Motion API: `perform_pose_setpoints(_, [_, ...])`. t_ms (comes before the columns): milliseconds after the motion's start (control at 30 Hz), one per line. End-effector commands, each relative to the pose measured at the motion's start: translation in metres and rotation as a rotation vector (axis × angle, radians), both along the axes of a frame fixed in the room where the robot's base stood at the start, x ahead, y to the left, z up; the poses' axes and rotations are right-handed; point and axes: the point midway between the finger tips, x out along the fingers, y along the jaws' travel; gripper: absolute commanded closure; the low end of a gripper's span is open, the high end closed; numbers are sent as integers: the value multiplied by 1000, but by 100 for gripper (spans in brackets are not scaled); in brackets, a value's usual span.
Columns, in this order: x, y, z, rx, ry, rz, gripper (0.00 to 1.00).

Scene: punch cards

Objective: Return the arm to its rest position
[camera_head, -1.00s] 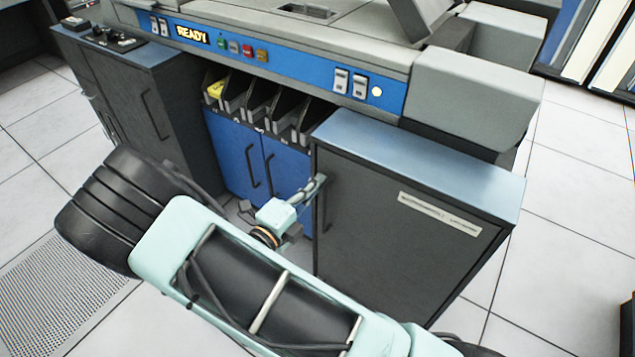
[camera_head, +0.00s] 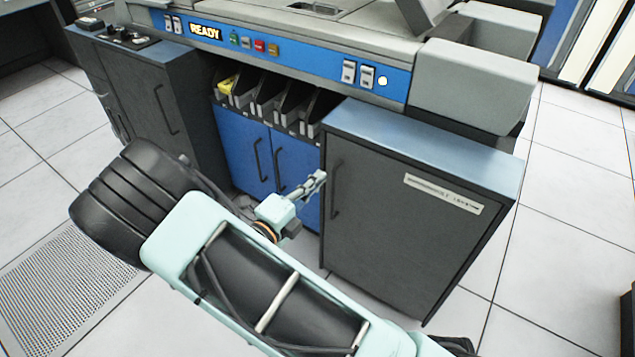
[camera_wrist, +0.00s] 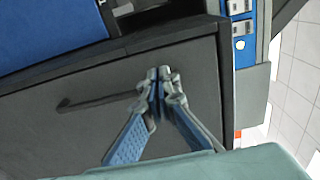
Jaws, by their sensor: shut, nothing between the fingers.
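My gripper (camera_head: 318,178) is shut and empty at the end of my folded arm. In the head view it is in front of the blue cabinet doors, close to the left edge of the dark grey cabinet. In the wrist view the fingertips of my gripper (camera_wrist: 159,74) meet, with nothing between them. Behind them in that view is a dark cabinet front with a bar handle (camera_wrist: 95,100). I cannot tell how much space lies between the fingertips and the cabinet.
The card machine, with a lit READY sign (camera_head: 205,32), spans the back. A dark grey cabinet (camera_head: 400,225) stands to the right, blue doors (camera_head: 247,155) in the middle. Several card pockets hold one yellow card stack (camera_head: 228,85). Floor tiles at right (camera_head: 570,210) are clear.

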Motion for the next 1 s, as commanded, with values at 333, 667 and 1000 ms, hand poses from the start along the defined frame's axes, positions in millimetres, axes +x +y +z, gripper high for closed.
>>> perform_pose_setpoints(333, [-67, 42, 1, 2, 5, 8, 100])
perform_pose_setpoints(667, [-82, 50, -1, 1, 4, 5, 100])
perform_pose_setpoints(1000, [-9, 86, 40, 51, 80, 171, 100])
